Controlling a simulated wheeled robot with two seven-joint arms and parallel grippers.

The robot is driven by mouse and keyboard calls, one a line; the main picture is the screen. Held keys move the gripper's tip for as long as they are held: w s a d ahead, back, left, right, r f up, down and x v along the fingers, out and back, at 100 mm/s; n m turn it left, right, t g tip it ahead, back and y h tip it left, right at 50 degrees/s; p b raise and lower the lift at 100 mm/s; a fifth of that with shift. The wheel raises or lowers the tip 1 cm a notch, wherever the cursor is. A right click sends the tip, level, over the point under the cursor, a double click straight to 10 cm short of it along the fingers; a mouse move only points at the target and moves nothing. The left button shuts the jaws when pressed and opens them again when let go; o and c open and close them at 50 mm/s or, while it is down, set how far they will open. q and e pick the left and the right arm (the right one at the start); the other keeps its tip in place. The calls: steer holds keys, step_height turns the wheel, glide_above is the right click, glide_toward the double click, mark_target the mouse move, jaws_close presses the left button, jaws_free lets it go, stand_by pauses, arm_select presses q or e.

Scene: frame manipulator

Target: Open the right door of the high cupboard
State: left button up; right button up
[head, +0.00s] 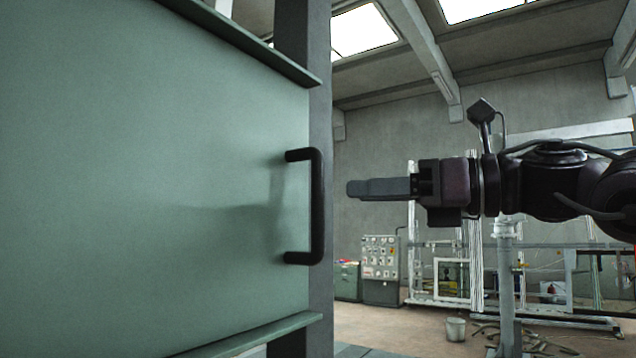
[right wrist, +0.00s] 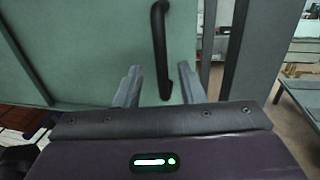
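The green cupboard door panel (head: 150,190) fills the left of the head view, with a black bar handle (head: 318,205) upright near its right edge. The door looks closed against a dark grey post (head: 322,120). My right gripper (head: 352,189) points left at the handle, a short gap to its right in the picture. In the right wrist view, the two grey fingers of my right gripper (right wrist: 159,76) are spread apart and empty. The handle (right wrist: 161,55) appears between them, ahead of the tips. It does not look touched. My left gripper is in neither view.
Green ledges run along the door's top (head: 245,42) and bottom (head: 250,335). Behind my right arm are a grey control cabinet (head: 381,270), a white frame rack (head: 450,280) and a bucket (head: 455,329), all well back. The space around my right gripper looks clear.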

mark_target(324, 191)
steer(key=p+x, duration=0.4)
steer(key=x, duration=0.3)
steer(key=shift+a+r, duration=0.15)
steer(key=shift+w+a, duration=0.15)
steer(key=shift+a, duration=0.15)
steer(key=shift+d, duration=0.1)
steer(key=shift+c, duration=0.5)
jaws_close()
